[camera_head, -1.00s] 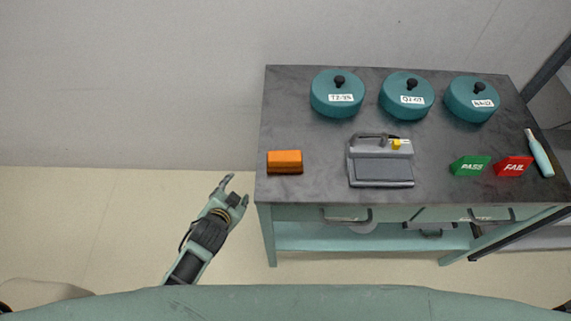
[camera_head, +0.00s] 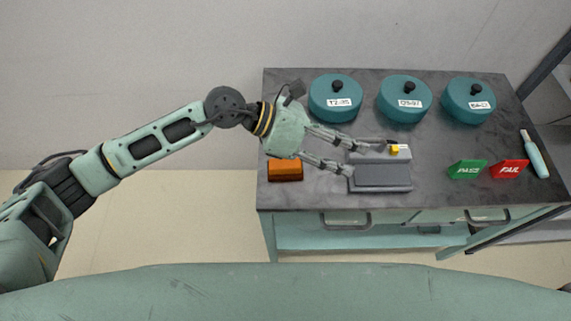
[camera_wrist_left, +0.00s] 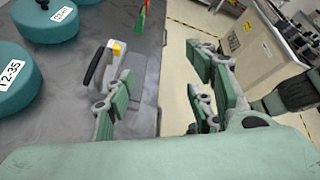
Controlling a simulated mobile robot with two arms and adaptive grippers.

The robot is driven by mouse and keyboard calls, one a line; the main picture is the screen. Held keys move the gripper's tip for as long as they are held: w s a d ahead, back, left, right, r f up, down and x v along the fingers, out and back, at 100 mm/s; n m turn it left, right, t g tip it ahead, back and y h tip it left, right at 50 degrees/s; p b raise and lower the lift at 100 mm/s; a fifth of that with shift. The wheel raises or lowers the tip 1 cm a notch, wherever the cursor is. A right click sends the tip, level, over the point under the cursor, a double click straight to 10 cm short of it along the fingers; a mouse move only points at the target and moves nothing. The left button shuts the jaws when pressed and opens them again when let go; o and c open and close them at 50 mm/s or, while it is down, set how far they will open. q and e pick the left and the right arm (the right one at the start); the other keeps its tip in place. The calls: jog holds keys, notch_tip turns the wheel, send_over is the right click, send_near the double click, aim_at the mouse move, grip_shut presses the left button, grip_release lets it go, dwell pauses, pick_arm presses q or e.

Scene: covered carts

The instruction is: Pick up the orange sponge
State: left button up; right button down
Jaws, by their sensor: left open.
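The orange sponge (camera_head: 285,172) lies on the left front part of the dark cart top (camera_head: 440,145) in the head view. My left arm reaches in from the left, and its wrist is above and just behind the sponge, hiding part of its back edge. My left gripper (camera_head: 353,158) is open and empty, its fingers pointing right over the grey device, to the right of the sponge. In the left wrist view the open fingers (camera_wrist_left: 160,95) straddle the cart's edge, and the sponge does not show. My right gripper is not in view.
A grey device with a handle (camera_head: 382,178) lies right of the sponge. Teal lidded pots (camera_head: 335,100) stand along the back. A green PASS sign (camera_head: 467,170), a red FAIL sign (camera_head: 509,170) and a pale bottle (camera_head: 535,155) are at the right.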

pick_arm(q)
jog(key=w+a+f+m+y, duration=0.2)
jog(key=a+f+y, duration=0.2)
jog(key=a, duration=0.1)
jog(key=m+t+y, duration=0.1)
jog(key=m+y, duration=0.1)
jog(key=y, duration=0.2)
send_near(285, 163)
jog(key=shift+s+d+f, duration=0.3)
jog(key=shift+s+d, duration=0.05)
jog(key=shift+d, duration=0.3)
jog(key=shift+w+a+f+y+p, duration=0.1)
jog(key=shift+a+f+y+p, duration=0.15)
jog(key=shift+f+y+p, duration=0.05)
jog(key=p+x, duration=0.2)
jog(key=x, duration=0.4)
jog(key=shift+w+d+f+p, duration=0.15)
jog(key=shift+w+p, duration=0.05)
jog(key=shift+p, duration=0.2)
jog(key=shift+d+f, duration=0.15)
jog(key=shift+f, duration=0.3)
jog(key=c, duration=1.2)
jog(key=shift+r, duration=0.15)
jog(key=shift+c, duration=0.3)
